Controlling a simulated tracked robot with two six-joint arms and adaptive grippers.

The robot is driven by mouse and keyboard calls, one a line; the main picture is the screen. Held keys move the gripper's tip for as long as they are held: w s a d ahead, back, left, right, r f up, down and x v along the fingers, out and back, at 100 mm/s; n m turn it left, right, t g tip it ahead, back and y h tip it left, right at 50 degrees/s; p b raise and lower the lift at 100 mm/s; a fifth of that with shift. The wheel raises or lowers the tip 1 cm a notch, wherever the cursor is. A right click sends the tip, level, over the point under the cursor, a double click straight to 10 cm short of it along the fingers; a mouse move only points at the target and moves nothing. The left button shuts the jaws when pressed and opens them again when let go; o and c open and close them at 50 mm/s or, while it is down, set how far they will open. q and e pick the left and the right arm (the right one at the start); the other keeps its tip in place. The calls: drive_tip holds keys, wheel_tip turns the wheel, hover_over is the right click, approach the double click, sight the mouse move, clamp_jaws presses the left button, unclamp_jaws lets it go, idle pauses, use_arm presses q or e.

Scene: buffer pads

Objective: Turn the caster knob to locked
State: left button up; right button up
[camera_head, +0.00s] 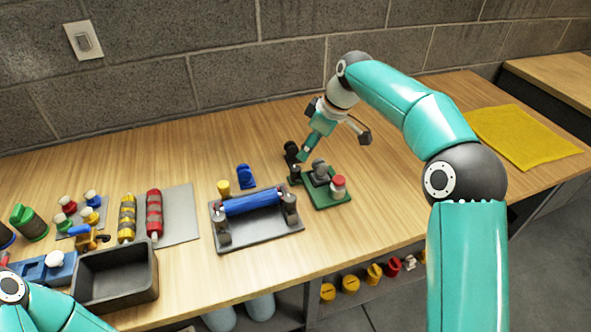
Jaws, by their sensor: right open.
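A small green plate (328,200) stands near the middle of the bench. It carries a grey upright part (321,172) and a white knob with a red top (338,186). I cannot tell for sure which of these is the caster knob, or how it is turned. My right gripper (335,147) is open and empty, with its fingers spread above and behind the green plate. One finger hangs near the plate's back left corner, beside dark parts; I cannot tell whether it touches them. My left arm shows at the lower left, but its gripper is out of view.
A dark tray with a blue roller (251,204) lies left of the green plate. Further left are a grey open bin (117,274), red and yellow rollers on a grey mat (180,213), and several small knobs. A yellow cloth (525,136) lies right. The bench between is clear.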

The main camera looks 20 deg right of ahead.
sight(297, 169)
drive_tip(key=x, duration=1)
drive_tip(key=shift+a+f, duration=0.1)
clamp_jaws()
